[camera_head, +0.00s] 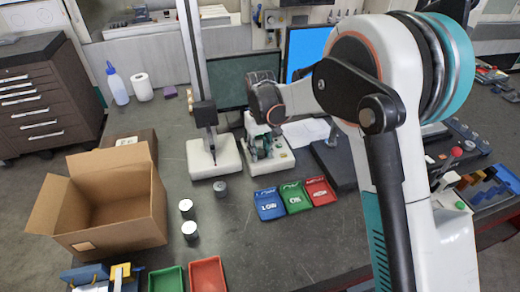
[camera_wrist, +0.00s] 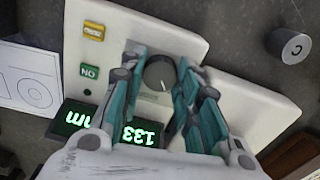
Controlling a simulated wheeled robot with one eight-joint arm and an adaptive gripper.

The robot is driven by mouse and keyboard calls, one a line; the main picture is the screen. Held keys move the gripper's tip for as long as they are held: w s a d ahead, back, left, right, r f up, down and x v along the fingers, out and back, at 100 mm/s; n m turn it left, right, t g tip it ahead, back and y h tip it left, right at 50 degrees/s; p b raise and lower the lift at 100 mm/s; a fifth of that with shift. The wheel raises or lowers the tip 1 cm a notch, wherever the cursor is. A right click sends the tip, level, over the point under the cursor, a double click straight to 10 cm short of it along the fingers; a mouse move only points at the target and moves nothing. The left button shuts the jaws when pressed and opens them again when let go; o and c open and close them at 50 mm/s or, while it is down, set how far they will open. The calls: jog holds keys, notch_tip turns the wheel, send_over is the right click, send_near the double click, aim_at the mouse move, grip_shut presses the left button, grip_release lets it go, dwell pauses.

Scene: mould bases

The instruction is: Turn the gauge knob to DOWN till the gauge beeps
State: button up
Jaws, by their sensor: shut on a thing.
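The gauge has a white base, seen in the wrist view (camera_wrist: 110,25) and, partly hidden behind my gripper, in the head view (camera_head: 283,160). Its round grey knob (camera_wrist: 159,72) carries a pale mark on its face. My gripper (camera_wrist: 158,62) has its teal fingers on either side of the knob, shut on it. In the head view, my gripper (camera_head: 270,122) is over the gauge base. A dark display (camera_wrist: 75,118) shows green upside-down characters, "133" and a unit, partly covered by a finger.
A tall column stand (camera_head: 200,165) rises just left of the gauge. A black slab (camera_head: 335,165) lies to its right. Blue (camera_head: 269,213), green (camera_head: 297,205) and red (camera_head: 322,197) trays lie in front. Small metal cylinders (camera_head: 220,187) and an open cardboard box (camera_head: 120,215) are left.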

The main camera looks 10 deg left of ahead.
aim_at(260, 152)
jog(key=o, duration=1.1)
jog(key=shift+r, duration=0.1)
notch_tip(260, 152, up, 12)
jog(key=shift+f, duration=0.1)
